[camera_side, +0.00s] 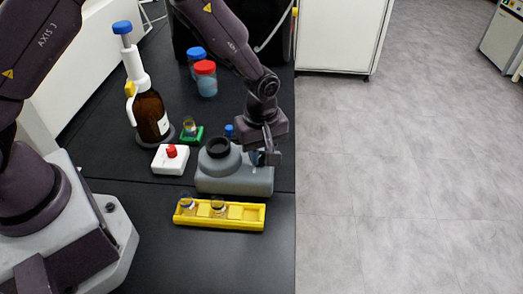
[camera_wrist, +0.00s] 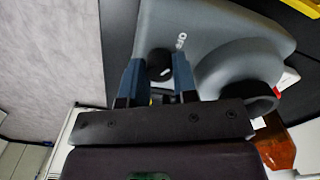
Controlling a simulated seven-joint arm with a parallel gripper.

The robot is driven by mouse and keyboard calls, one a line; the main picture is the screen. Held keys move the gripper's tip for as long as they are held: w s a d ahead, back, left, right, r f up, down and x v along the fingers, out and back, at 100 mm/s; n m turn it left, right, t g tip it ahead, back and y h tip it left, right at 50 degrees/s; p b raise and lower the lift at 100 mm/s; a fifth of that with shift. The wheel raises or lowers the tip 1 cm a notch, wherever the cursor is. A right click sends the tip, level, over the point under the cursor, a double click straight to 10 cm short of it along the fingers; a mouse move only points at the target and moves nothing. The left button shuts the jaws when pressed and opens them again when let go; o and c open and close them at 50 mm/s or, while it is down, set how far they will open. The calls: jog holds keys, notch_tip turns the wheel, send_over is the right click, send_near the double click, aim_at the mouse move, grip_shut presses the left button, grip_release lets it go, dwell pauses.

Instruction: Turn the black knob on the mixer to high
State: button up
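The mixer is a grey unit (camera_side: 235,181) with a round black cup (camera_side: 218,147) on its top left, standing on the black bench. In the wrist view its grey body (camera_wrist: 205,35) fills the upper middle. The black knob (camera_wrist: 160,65) has a small white mark and sits beside white lettering on the body. My gripper (camera_side: 266,158) is down at the right end of the mixer, over the knob. In the wrist view, my gripper's (camera_wrist: 158,70) two blue fingers stand on either side of the knob. Whether they press on it is unclear. In the side view the knob is hidden.
A yellow rack (camera_side: 243,223) with small vials lies just in front of the mixer. A white box with a red knob (camera_side: 170,159), a brown bottle (camera_side: 150,116) and a red-capped jar (camera_side: 206,79) stand to its left and behind. The bench edge is close on the right.

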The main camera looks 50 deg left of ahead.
jog(key=shift+c, duration=0.9)
jog(key=m, duration=0.6)
jog(key=shift+m, duration=0.4)
jog(key=m, duration=0.3)
jog(key=shift+m, duration=0.3)
jog(key=m, duration=0.3)
jog(key=shift+m, duration=0.3)
jog(key=m, duration=0.5)
jog(key=shift+m, duration=2.4)
jog(key=shift+d, duration=0.1)
